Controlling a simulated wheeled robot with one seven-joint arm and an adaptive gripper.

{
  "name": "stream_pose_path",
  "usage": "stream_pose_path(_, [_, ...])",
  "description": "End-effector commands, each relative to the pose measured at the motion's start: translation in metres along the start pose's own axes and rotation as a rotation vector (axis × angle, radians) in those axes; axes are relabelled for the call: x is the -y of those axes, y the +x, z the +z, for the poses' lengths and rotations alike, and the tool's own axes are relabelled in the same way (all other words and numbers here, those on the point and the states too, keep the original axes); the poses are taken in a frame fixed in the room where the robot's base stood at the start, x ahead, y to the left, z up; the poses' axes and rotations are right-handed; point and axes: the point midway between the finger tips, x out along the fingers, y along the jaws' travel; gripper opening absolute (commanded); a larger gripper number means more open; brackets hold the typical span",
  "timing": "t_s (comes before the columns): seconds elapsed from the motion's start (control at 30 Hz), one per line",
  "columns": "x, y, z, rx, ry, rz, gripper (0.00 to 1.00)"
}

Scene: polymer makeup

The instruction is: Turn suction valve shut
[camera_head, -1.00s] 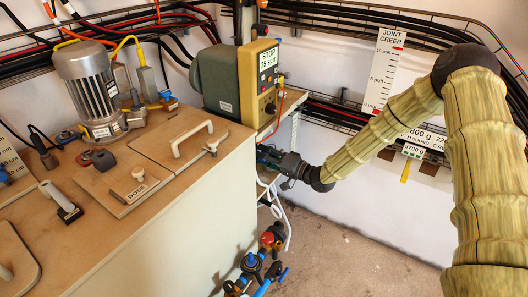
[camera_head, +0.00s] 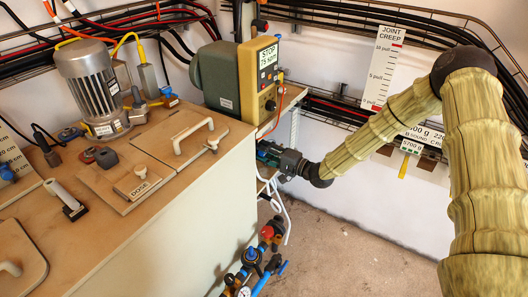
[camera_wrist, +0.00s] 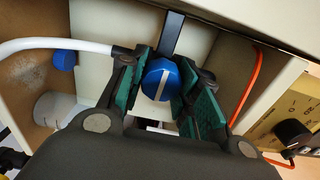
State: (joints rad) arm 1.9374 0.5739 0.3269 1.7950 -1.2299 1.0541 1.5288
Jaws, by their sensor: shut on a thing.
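The suction valve shows in the wrist view as a round blue knob (camera_wrist: 161,79) with a pale stripe across its face. The stripe runs nearly upright, leaning slightly right at the top. My gripper (camera_wrist: 160,92) has its green-padded fingers on both sides of the knob and is shut on it. In the head view my gripper (camera_head: 272,154) reaches below the pump shelf, beside the cabinet's right side. The knob is hidden there. A white hose (camera_wrist: 60,45) runs in from the left to beside the fingers.
The pump with its "STOP 75 spm" panel (camera_head: 268,78) stands above my gripper. An orange tube (camera_wrist: 247,88) hangs right of the fingers. The cabinet wall (camera_head: 185,215) is close on the left. Blue and red valves (camera_head: 252,262) stand low by the floor.

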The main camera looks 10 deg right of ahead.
Motion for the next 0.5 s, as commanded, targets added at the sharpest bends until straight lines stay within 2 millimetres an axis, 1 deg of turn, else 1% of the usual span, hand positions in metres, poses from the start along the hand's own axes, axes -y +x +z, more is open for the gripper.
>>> stream_pose_path(0.23, [-0.0004, -0.0009, -0.0022, -0.004, 0.0, 0.001, 0.09])
stream_pose_path(0.27, [-0.0004, -0.0009, -0.0022, -0.004, 0.0, 0.001, 0.34])
stream_pose_path(0.3, [-0.0004, -0.0009, -0.0021, -0.004, 0.0, 0.001, 0.42])
stream_pose_path(0.37, [-0.0003, -0.0006, -0.0017, -0.003, 0.0, 0.001, 0.53])
stream_pose_path(0.4, [-0.0003, -0.0004, -0.0014, -0.002, 0.0, 0.0, 0.55])
stream_pose_path(0.5, [-0.0002, 0.0002, -0.0006, -0.001, 0.0, 0.0, 0.55])
